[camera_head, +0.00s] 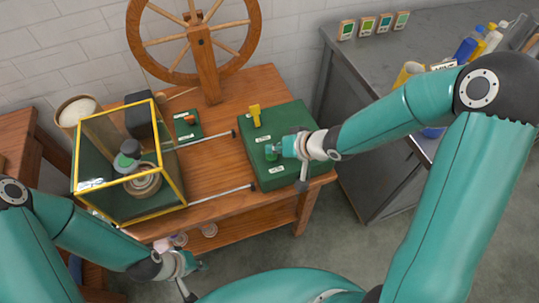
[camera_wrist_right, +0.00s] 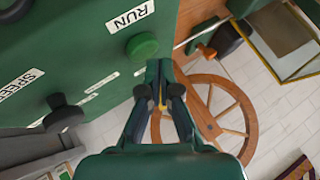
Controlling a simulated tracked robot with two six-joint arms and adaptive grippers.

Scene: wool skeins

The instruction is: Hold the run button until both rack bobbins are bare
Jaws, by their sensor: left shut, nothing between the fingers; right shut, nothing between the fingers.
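The green run button (camera_wrist_right: 142,46) sits below the RUN label on the green control box (camera_head: 262,120). In the head view the button (camera_head: 271,152) shows just left of my right gripper (camera_head: 284,148). My right gripper is shut and empty; in the wrist view its fingertips (camera_wrist_right: 161,80) are close to the button's edge, and I cannot tell whether they touch it. My left gripper (camera_head: 192,268) is shut and empty, low in front of the table. I cannot pick out the rack bobbins with certainty; small round spools (camera_head: 209,230) show on the lower shelf.
A yellow-framed clear case (camera_head: 160,120) encloses a winder with a dark and green top. A black knob (camera_wrist_right: 62,113) is by the SPEED label. A wooden wheel (camera_head: 197,35) stands behind. Metal rods (camera_head: 222,192) cross the table.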

